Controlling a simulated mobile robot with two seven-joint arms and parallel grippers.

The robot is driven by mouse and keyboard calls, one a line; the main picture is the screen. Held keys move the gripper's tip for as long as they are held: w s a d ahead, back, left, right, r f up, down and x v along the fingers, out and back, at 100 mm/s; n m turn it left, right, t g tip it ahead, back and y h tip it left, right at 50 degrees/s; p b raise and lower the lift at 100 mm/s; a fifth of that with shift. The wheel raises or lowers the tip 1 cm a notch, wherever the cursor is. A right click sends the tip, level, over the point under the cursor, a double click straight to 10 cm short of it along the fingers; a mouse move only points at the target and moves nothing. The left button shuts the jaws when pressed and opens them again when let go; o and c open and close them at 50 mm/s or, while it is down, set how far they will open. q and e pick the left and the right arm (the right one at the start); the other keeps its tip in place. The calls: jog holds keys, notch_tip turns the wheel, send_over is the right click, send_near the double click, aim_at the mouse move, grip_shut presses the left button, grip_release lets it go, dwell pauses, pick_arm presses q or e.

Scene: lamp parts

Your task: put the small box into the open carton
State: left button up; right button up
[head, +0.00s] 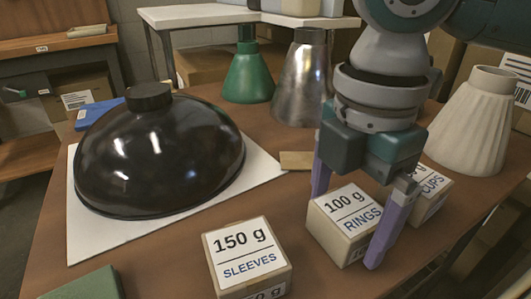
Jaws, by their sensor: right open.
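Three small cardboard boxes with white labels stand on the brown table. The box marked 100 g RINGS (343,214) is between the two purple fingers of my right gripper (345,230). The gripper is open, pointing down, with one finger on each side of this box; I cannot tell if they touch it. The box marked 150 g SLEEVES (247,257) stands to the left and nearer. The box marked CUPS (432,187) is behind the right finger and partly hidden. I cannot clearly make out an open carton. My left gripper is not in view.
A black dome shade (160,150) lies on a white sheet (84,240) at left. A green shade (248,75), a metallic shade (302,85) and a cream fluted shade (470,125) stand behind. A green block (88,287) is at the near left edge.

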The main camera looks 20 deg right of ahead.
aim_at(347, 210)
jog(key=shift+r, duration=0.15)
notch_tip(347, 210, up, 12)
jog(key=p, duration=0.4)
jog(key=shift+p, duration=0.4)
